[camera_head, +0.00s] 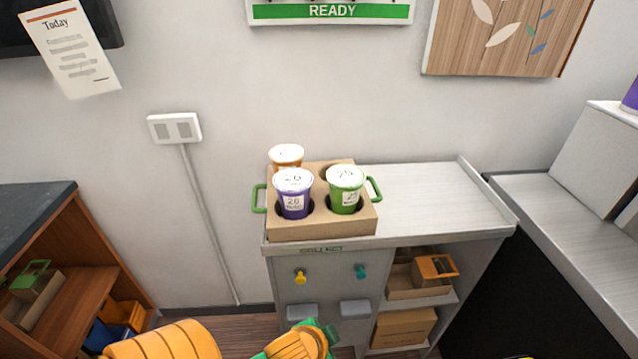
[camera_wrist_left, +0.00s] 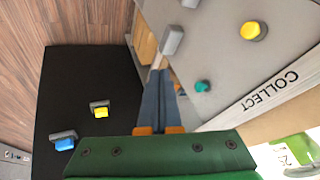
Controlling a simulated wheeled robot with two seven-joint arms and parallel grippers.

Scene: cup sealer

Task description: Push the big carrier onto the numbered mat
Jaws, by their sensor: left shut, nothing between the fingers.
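The big carrier (camera_head: 320,228) is a tan cardboard box with green handles at its left and right. It stands upright on the left part of the counter top, near the front edge. It holds a purple cup (camera_head: 293,200), a green cup (camera_head: 345,192) and an orange-and-white cup (camera_head: 286,155) behind. Part of it shows at the lower right of the left wrist view (camera_wrist_left: 262,127). My left gripper (camera_wrist_left: 160,72) is shut and empty, below the counter lip and apart from the carrier. I cannot make out a numbered mat. My right gripper is not in view.
The grey counter top (camera_head: 430,195) is bare right of the carrier, with a raised right edge. Its front has a yellow knob (camera_head: 300,278) and a teal knob (camera_head: 361,271). An open shelf holds boxes (camera_head: 404,327). A wooden shelf unit (camera_head: 85,290) stands left.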

